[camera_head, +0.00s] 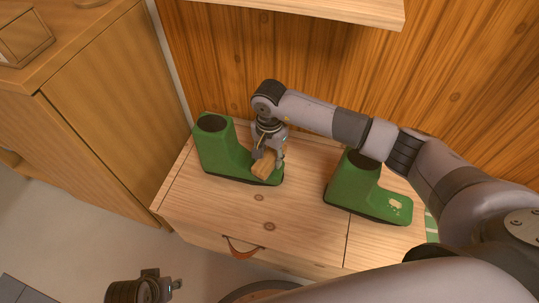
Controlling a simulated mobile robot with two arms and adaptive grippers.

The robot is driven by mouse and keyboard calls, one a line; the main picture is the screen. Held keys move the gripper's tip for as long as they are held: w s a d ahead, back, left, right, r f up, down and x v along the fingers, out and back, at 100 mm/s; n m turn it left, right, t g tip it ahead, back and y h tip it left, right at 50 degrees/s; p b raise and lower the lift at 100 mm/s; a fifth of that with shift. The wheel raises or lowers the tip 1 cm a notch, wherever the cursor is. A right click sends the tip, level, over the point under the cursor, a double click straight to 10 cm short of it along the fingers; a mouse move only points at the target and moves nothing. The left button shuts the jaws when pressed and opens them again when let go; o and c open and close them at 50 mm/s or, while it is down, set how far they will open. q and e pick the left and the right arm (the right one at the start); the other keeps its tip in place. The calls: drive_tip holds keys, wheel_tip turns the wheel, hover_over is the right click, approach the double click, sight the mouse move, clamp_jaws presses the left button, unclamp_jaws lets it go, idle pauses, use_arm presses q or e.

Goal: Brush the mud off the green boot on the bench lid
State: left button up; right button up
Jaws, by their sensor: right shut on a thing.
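Two green boots stand on the wooden bench lid (285,228). The left boot (218,153) is upright with its toe to the right. The right boot (355,186) also points right, and a pale patch (397,204) shows on its toe. My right gripper (269,158) is shut on a wooden brush (263,164), held at the left boot's toe. I cannot tell whether the brush touches it. The brush and gripper hide part of that toe, so any mud under them is hidden. My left gripper (172,285) is at the lower left, away from the bench; its finger state is unclear.
A wooden cabinet (110,120) stands close on the left. A shelf (320,8) juts out above the bench from the plank wall (410,80). A leather pull (241,249) hangs on the bench front. My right arm passes over the right boot.

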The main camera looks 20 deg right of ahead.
use_arm(q)
drive_tip(key=shift+r, duration=0.3)
